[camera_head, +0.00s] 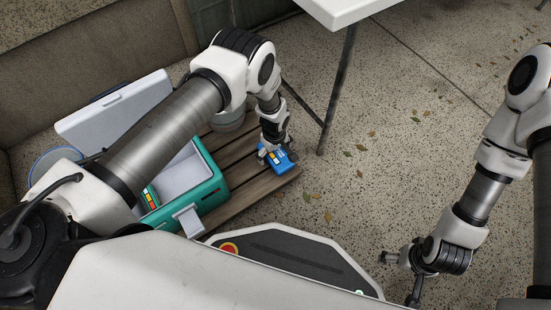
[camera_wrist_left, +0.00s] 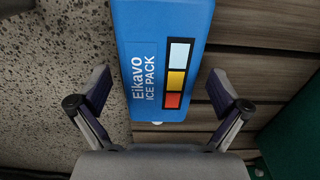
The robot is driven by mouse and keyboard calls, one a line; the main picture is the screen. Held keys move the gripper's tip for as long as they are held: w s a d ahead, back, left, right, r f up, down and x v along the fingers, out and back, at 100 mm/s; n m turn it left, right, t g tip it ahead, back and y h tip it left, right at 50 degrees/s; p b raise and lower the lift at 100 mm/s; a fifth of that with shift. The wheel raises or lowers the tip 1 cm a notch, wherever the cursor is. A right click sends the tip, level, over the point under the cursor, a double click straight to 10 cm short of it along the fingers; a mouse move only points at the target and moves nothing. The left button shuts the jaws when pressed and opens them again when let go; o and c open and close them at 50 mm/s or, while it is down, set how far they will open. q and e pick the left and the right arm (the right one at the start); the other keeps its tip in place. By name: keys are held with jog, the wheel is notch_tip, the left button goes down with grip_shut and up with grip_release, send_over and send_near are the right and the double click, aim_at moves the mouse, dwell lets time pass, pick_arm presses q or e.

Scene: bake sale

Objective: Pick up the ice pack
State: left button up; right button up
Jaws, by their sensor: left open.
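The blue ice pack (camera_head: 282,160) lies on the wooden slats, close to their right edge. In the left wrist view the ice pack (camera_wrist_left: 150,60) shows its printed label and coloured squares. My left gripper (camera_head: 268,155) is at the ice pack from above. In the wrist view its two fingers (camera_wrist_left: 158,92) are apart, one on each side of the pack, with gaps between them and it. My right gripper (camera_head: 402,262) is low at the right over the floor, away from the pack; its finger opening is too small to tell.
A teal cooler (camera_head: 212,191) with its white lid raised stands left of the pack, with a coloured-striped item (camera_head: 150,197) inside. A grey round container (camera_head: 228,120) sits behind on the wooden slats (camera_head: 245,195). A white table (camera_head: 340,10) with dark legs stands behind.

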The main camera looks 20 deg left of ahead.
aim_at(275, 152)
pick_arm(q)
jog(key=shift+r, duration=0.1)
jog(key=c, duration=1.5)
jog(key=shift+o, duration=0.2)
notch_tip(275, 152, up, 10)
jog(key=p, duration=0.5)
jog(key=shift+f+p, duration=0.2)
jog(key=shift+p, duration=0.1)
jog(key=shift+r, duration=0.25)
